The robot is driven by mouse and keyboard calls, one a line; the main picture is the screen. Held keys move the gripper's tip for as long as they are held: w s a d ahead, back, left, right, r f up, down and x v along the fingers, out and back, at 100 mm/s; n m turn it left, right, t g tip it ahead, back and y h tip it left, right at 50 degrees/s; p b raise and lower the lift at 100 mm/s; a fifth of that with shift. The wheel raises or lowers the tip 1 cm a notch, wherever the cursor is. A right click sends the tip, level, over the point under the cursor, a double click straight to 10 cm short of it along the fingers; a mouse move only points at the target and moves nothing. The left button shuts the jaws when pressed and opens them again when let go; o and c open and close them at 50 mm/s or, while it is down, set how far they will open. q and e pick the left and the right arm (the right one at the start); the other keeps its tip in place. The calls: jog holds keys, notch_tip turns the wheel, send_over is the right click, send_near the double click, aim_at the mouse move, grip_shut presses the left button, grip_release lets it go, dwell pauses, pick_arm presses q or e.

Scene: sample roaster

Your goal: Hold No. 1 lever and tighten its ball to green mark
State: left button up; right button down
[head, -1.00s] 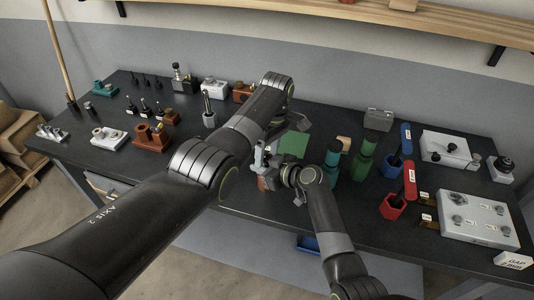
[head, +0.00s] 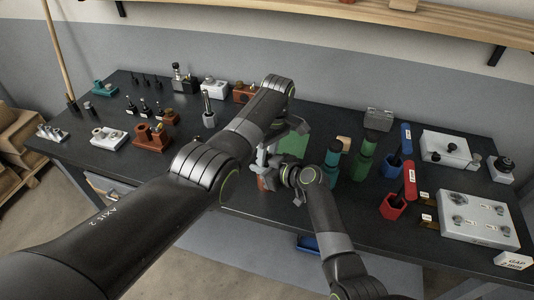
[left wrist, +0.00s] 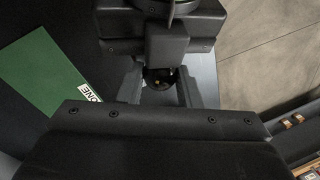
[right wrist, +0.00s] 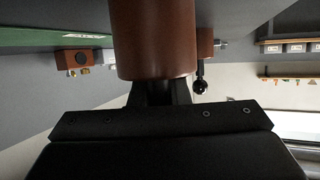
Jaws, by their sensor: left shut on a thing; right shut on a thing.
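In the left wrist view my left gripper (left wrist: 160,90) is shut around a dark round ball (left wrist: 160,76) with small gold glints. In the right wrist view my right gripper (right wrist: 154,92) is shut on a red-brown cylinder (right wrist: 153,42), which hides its fingertips. A thin lever with a dark ball (right wrist: 200,86) shows just right of that cylinder. In the head view both grippers meet close together near the bench front, by a small brown block (head: 266,182); my arms hide most of the work. I cannot make out a No. 1 label or a green mark.
Green bottles (head: 364,157), a red-handled tool (head: 409,180) and a grey plate (head: 480,218) stand to the right. Several small fixtures fill the bench left.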

dwell(0.3)
pick_arm(q)
jog(key=o, duration=1)
jog(key=shift+c, duration=0.2)
notch_tip(320, 180, up, 12)
jog(key=w+d, duration=0.1)
jog(key=shift+w+d, duration=0.25)
jog(key=shift+d, duration=0.1)
jog(key=shift+f, duration=0.1)
